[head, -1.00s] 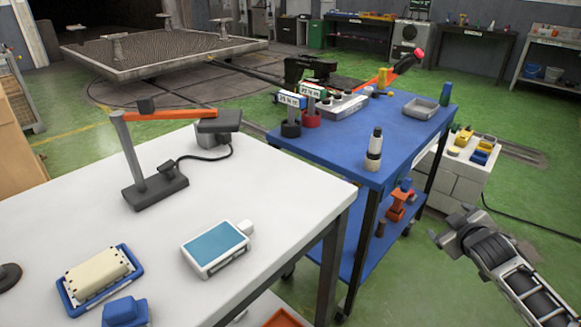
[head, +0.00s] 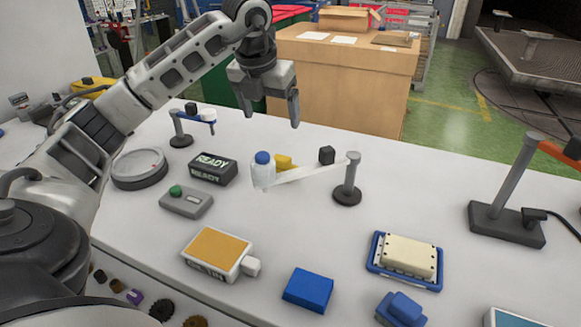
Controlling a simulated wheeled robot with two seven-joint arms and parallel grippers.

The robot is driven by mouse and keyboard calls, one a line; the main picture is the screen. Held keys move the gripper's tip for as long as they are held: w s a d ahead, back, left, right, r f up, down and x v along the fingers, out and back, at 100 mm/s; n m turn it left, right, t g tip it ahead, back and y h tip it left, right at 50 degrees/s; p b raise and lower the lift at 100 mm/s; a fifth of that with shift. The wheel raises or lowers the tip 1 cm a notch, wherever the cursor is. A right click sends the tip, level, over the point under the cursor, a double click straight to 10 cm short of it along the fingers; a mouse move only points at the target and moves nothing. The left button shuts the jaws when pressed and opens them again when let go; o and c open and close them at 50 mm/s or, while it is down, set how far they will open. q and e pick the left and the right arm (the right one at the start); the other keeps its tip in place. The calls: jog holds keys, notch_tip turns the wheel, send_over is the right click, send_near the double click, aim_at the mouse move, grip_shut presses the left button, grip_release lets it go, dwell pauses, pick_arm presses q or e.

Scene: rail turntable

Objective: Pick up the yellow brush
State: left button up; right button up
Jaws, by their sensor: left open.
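A small yellow object (head: 284,162) lies on the white table (head: 330,235), partly hidden behind a clear bottle with a blue cap (head: 263,170) and a pale stand arm. It may be the yellow brush, but its shape is too covered to be sure. My left gripper (head: 270,112) hangs above the back of the table, fingers pointing down. It is open and empty, above and apart from the yellow object. My right gripper is out of view.
A small post stand (head: 347,182) is beside the bottle. A black READY box (head: 213,168), a grey button box (head: 186,200), an orange-faced box (head: 218,252), a blue block (head: 308,289) and a blue tray with a cream block (head: 376,263) occupy the table. A cardboard box (head: 345,85) stands behind.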

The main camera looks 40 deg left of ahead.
aim_at(281, 158)
pick_arm(q)
jog(key=p+x, duration=0.1)
jog(key=x, duration=1.4)
jog(key=shift+w+d+f+p, duration=0.1)
jog(key=shift+w+f+p, duration=0.1)
jog(key=shift+p, duration=0.1)
jog(key=shift+r, duration=0.1)
jog(key=c, duration=1.1)
